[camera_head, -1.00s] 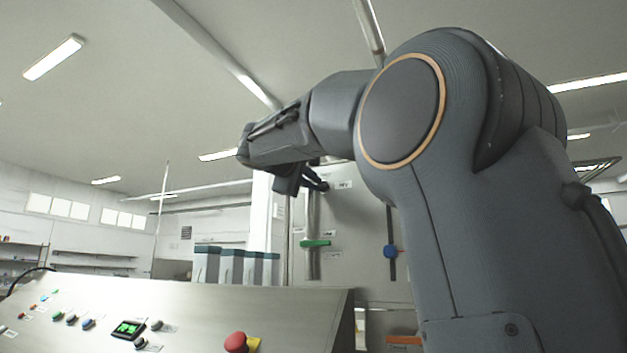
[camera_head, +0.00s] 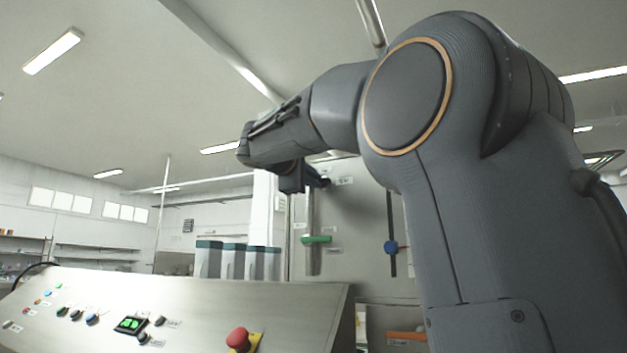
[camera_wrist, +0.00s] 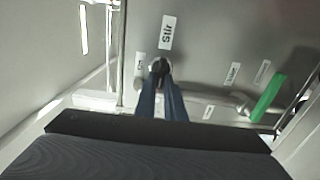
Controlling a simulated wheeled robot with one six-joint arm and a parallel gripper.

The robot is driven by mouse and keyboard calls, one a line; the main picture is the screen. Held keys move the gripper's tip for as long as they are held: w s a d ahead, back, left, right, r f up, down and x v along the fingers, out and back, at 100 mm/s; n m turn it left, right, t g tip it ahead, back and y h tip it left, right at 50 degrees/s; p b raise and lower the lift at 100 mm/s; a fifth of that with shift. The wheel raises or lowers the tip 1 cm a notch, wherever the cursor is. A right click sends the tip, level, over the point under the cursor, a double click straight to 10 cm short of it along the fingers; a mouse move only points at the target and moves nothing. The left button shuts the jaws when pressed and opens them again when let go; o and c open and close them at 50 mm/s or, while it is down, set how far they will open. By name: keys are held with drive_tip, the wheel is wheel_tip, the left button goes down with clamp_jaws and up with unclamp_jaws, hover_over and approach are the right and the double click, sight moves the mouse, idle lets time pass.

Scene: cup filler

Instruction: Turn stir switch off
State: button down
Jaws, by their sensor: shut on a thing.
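The stir switch (camera_wrist: 160,65) is a small dark knob on the grey cabinet panel, right under a white label (camera_wrist: 168,32) reading "Stir". In the wrist view my gripper (camera_wrist: 161,76) has its two blue fingers closed around the knob, one on each side. The fingers hide part of the knob, and its exact turn cannot be told. In the head view my gripper (camera_head: 318,179) is at the upper part of the cabinet front, where the knob itself is hidden.
The green handle (camera_wrist: 267,98) is at right in the wrist view. A sloped console (camera_head: 200,300) with a red button (camera_head: 238,338) stands lower left.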

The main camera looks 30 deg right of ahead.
drive_tip(key=c, duration=1.8)
unclamp_jaws()
drive_tip(key=shift+c, duration=0.2)
drive_tip(key=b+v, duration=0.1)
drive_tip(key=v, duration=0.7)
